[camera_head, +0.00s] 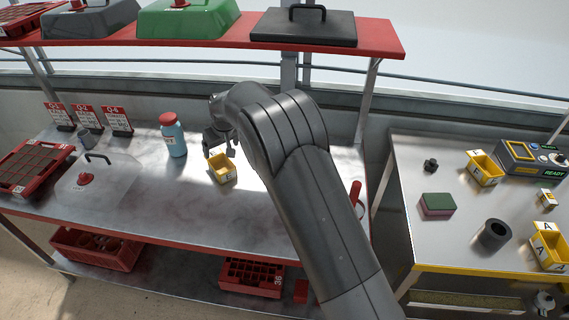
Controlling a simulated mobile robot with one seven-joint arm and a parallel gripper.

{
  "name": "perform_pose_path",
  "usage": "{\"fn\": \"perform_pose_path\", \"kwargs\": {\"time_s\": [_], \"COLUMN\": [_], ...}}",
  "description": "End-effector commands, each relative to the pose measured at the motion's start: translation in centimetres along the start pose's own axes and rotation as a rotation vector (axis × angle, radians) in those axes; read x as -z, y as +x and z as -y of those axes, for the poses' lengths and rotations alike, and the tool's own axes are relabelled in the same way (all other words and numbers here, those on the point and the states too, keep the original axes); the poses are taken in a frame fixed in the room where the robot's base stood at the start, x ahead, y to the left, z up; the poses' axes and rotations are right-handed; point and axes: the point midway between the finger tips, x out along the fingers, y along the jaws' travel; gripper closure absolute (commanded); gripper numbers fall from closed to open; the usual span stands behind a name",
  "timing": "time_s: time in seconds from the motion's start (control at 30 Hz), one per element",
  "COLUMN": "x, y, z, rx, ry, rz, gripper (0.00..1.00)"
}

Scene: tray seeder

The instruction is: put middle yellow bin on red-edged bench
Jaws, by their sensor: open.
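A small yellow bin (222,174) with a white label appears to rest on the steel top of the red-edged bench (190,224), right of the blue bottle. My gripper (218,150) is open just behind and above this bin, its fingers close to the bin's back edge. I cannot tell whether a finger touches it. Two more yellow bins stand on the yellow-edged bench at the right: one at the back (485,170) and one at the front right (548,250).
A blue bottle (174,140), several label cards (117,121), a clear lid (97,190) and a red tray (32,168) occupy the bench's left part. A red shelf (375,37) with lids hangs above. Bare steel lies in front of the bin.

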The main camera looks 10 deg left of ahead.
Motion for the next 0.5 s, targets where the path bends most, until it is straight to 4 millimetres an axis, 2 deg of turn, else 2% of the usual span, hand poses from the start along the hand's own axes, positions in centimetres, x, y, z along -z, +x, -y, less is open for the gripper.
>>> {"fn": "perform_pose_path", "kwargs": {"time_s": [0.17,0.27,0.37,0.5], "x": [0.0,-0.2,-0.8,-3.0], "y": [-0.1,-1.4,-4.4,-10.5], "z": [-0.1,-0.9,-2.8,-6.2], "rx": [0.0,-0.004,-0.011,-0.028], "ry": [0.001,0.016,0.05,0.121], "rz": [0.0,-0.004,-0.012,-0.023], "gripper": [0.13,0.13,0.13,0.13]}}
